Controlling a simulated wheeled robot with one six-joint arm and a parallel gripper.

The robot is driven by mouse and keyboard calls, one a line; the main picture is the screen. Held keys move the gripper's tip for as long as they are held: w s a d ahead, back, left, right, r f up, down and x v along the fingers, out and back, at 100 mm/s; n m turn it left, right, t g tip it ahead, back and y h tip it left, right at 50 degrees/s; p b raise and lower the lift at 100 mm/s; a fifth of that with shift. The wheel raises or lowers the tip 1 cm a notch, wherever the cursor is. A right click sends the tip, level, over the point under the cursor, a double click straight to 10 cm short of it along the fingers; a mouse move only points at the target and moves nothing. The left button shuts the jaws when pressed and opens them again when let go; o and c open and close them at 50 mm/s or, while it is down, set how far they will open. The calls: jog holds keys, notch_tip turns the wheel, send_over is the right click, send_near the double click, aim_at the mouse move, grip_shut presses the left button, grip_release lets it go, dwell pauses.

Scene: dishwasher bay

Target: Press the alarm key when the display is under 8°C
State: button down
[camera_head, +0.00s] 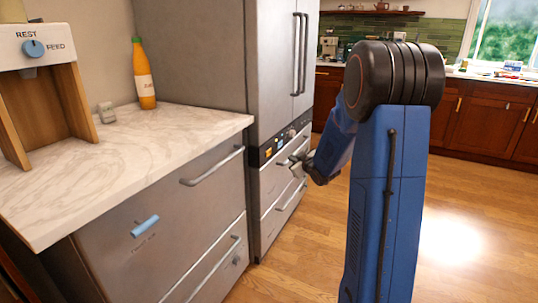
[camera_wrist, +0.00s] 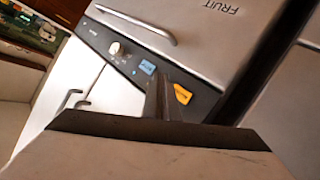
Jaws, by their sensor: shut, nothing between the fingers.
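A dark control panel (camera_head: 279,145) runs across the front of the steel fridge unit. It also shows in the wrist view (camera_wrist: 207,104), with an orange tile (camera_wrist: 182,94), a blue tile (camera_wrist: 147,67) and a pale knob (camera_wrist: 115,48). Markings on the tiles are too small to read. I cannot tell which is the alarm key, and no temperature reading is legible. My gripper (camera_head: 297,164) is in front of the panel. In the wrist view its fingers (camera_wrist: 160,98) are shut and empty, between the blue and orange tiles in the picture; contact cannot be told.
A drawer marked FRUIT (camera_wrist: 220,8) has a bar handle that juts out beside the panel. A marble counter (camera_head: 150,160) stands left, holding an orange bottle (camera_head: 144,75) and a REST/FEED dispenser (camera_head: 35,45). The wooden floor (camera_head: 465,225) at right is clear.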

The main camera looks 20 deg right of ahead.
jog(key=w+a, duration=0.4)
jog(key=w, duration=0.2)
jog(key=shift+a, duration=0.3)
dwell(2.0)
jog(key=shift+w+a, duration=0.25)
jog(key=shift+w, duration=0.05)
jog(key=shift+w+a, duration=0.2)
jog(key=shift+w, duration=0.1)
dwell(0.8)
dwell(0.4)
jog(key=shift+s+d, duration=0.45)
jog(key=shift+s, duration=0.2)
jog(key=shift+s+d, duration=0.75)
jog(key=shift+s, duration=0.25)
jog(key=shift+s+d, duration=0.75)
jog(key=shift+s, duration=0.2)
